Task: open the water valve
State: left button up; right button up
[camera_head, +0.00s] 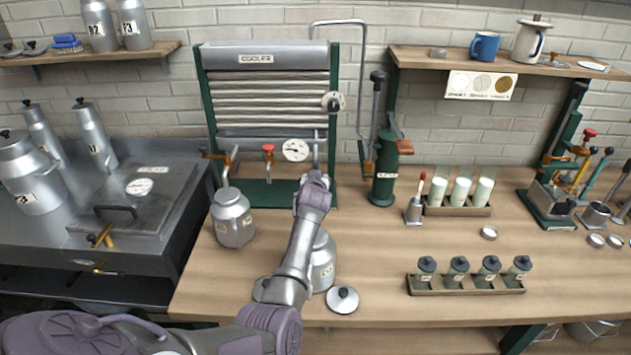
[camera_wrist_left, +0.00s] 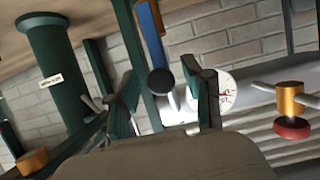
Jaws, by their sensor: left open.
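My left gripper (camera_head: 314,180) is in front of the cooler's (camera_head: 265,58) lower right, beside the round gauge (camera_head: 295,150). In the left wrist view, the gripper (camera_wrist_left: 166,98) is open, its fingers apart with nothing clearly held. A blue lever (camera_wrist_left: 148,20) with an orange edge shows at the top, above a round black knob (camera_wrist_left: 160,82) that appears between the fingers. I cannot tell whether the fingers touch it or whether it is the water valve. The gauge also shows behind the right finger (camera_wrist_left: 228,90). A red-topped brass valve (camera_head: 268,152) is left of the gauge.
A green pump cylinder (camera_head: 384,170) stands right of my gripper. One milk can (camera_head: 233,218) stands to the left; another (camera_head: 323,262) is partly hidden behind my arm. A lid (camera_head: 342,299) and a rack of jars (camera_head: 467,285) lie nearer the front edge.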

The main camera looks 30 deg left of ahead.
pick_arm(q)
notch_tip(320, 180, up, 10)
jog(key=shift+f, duration=0.15)
dwell(0.7)
